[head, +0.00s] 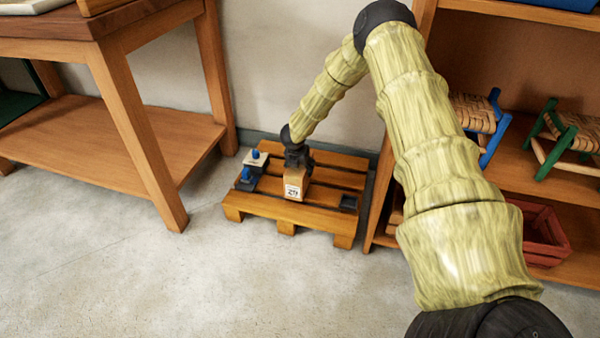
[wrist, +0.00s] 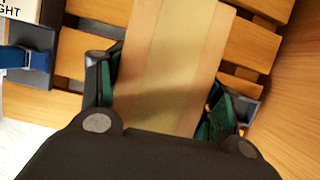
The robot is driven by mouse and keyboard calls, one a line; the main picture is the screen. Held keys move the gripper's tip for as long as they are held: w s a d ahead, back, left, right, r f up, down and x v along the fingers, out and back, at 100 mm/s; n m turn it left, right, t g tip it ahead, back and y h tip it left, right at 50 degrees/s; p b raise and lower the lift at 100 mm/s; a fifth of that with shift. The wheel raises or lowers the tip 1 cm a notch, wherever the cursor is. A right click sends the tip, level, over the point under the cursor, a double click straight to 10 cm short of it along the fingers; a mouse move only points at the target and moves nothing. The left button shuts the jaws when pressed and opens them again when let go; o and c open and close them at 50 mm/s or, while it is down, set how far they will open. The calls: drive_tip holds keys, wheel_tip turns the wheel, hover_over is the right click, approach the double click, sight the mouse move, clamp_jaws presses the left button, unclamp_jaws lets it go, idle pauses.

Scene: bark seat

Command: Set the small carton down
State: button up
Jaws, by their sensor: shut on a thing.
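The small carton (head: 294,185) is brown cardboard with a white printed label on its front. In the head view it is upright at the middle of the wooden pallet (head: 285,211); I cannot tell whether its base touches the slats. My gripper (head: 297,160) is above it, shut on its upper part. In the wrist view the carton (wrist: 172,60) fills the space between the green-padded fingers (wrist: 165,105), with a lighter tape strip along it. Pallet slats (wrist: 104,48) show behind it.
On the pallet's left stand small dark and white items with blue tops (head: 251,168). A wooden table (head: 120,110) stands left, a shelf (head: 520,185) with stools and a red crate (head: 545,238) right. Floor in front is clear.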

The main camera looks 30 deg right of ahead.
drive_tip(key=shift+w+d, duration=0.15)
drive_tip(key=shift+w, duration=0.1)
wheel_tip(320, 180, down, 4)
drive_tip(key=b, duration=0.3)
drive_tip(key=shift+r, duration=0.3)
drive_tip(key=o, duration=1.7)
drive_tip(key=shift+c, duration=0.2)
